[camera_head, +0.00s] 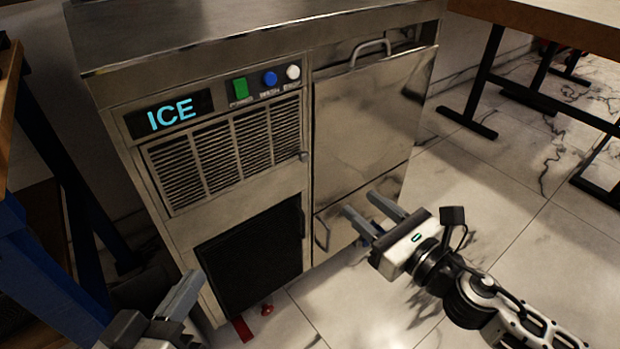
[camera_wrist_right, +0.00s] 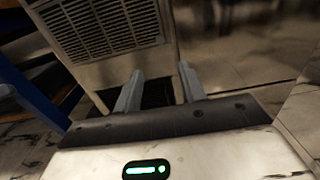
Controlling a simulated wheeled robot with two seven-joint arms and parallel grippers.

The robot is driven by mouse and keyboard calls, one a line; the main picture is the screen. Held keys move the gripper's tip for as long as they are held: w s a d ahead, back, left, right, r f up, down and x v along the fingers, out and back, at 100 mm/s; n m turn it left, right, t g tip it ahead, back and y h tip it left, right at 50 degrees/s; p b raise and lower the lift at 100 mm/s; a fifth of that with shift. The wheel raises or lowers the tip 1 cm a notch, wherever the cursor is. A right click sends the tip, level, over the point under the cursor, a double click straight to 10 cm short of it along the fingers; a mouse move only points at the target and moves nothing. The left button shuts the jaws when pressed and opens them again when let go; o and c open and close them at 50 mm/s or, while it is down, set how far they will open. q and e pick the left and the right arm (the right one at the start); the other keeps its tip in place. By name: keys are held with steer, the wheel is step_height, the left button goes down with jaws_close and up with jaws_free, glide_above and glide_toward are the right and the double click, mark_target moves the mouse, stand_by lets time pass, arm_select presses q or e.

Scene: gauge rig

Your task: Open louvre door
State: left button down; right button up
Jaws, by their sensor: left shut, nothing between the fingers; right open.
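The louvre door (camera_head: 226,156) is a metal panel with several slatted sections on the front of the ice machine, below the lit ICE sign. It looks closed and has a small round knob (camera_head: 303,156) at its right edge. The louvre door also shows at the top of the right wrist view (camera_wrist_right: 105,27). My right gripper (camera_head: 358,210) is open and empty, below and to the right of the knob, in front of the lower right panel; its fingers (camera_wrist_right: 158,85) point at the machine. My left gripper (camera_head: 182,295) is shut and empty, low in front of the machine's left side.
A dark opening (camera_head: 250,262) lies below the louvre door. A large steel door (camera_head: 365,120) with a top handle is on the right, and a lower panel has its own handle (camera_head: 321,234). Tables stand at both sides. The tiled floor (camera_head: 480,200) on the right is clear.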

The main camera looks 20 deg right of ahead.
mark_target(306, 158)
steer(key=x, duration=1.5)
steer(key=shift+w+a, duration=0.15)
steer(key=shift+w, duration=0.2)
jaws_close()
